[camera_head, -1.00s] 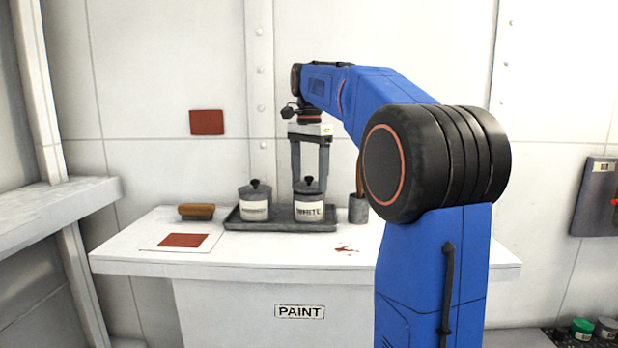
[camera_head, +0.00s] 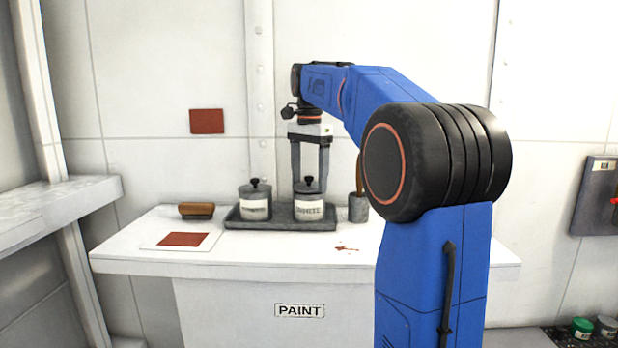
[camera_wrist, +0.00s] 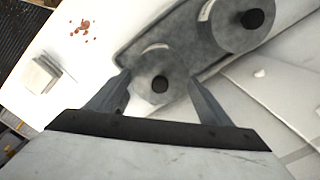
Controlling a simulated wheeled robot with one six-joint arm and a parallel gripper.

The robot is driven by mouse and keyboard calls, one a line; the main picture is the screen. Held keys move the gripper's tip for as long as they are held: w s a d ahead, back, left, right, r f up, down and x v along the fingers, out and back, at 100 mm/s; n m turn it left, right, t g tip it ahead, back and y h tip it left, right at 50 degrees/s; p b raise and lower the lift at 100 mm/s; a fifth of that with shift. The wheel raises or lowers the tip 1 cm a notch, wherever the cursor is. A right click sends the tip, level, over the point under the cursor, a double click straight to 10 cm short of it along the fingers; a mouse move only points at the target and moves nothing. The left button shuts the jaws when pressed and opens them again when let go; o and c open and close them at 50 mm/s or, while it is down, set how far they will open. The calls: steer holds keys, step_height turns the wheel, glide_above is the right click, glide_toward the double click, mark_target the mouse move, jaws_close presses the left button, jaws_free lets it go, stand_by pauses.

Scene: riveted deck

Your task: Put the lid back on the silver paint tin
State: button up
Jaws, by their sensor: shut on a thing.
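Two grey tins stand on the dark tray (camera_head: 232,224), each topped by a lid with a black knob. The right tin (camera_head: 308,212) has a label that seems to read WHITE. The left tin (camera_head: 255,208) has a label too blurred to read. My gripper (camera_head: 309,178) points down over the right tin, its fingers on either side of the lid (camera_head: 312,187). In the wrist view, my gripper (camera_wrist: 160,82) is shut on this round grey lid (camera_wrist: 158,95), which sits at the tin's top. Whether it is fully seated, I cannot tell. The left tin's lid (camera_head: 254,188) is untouched.
A holder (camera_head: 358,208) with a brown handle stands right of the tray. A brown brush-like block (camera_head: 196,210) and a card with a red patch (camera_head: 184,239) lie on the left. Red spatters (camera_head: 346,248) mark the counter. The counter's front is mostly clear.

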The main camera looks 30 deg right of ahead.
steer(key=o, duration=1.2)
steer(key=shift+r, duration=0.1)
steer(key=shift+r, duration=3.45)
jaws_close()
steer(key=shift+f, duration=2.3)
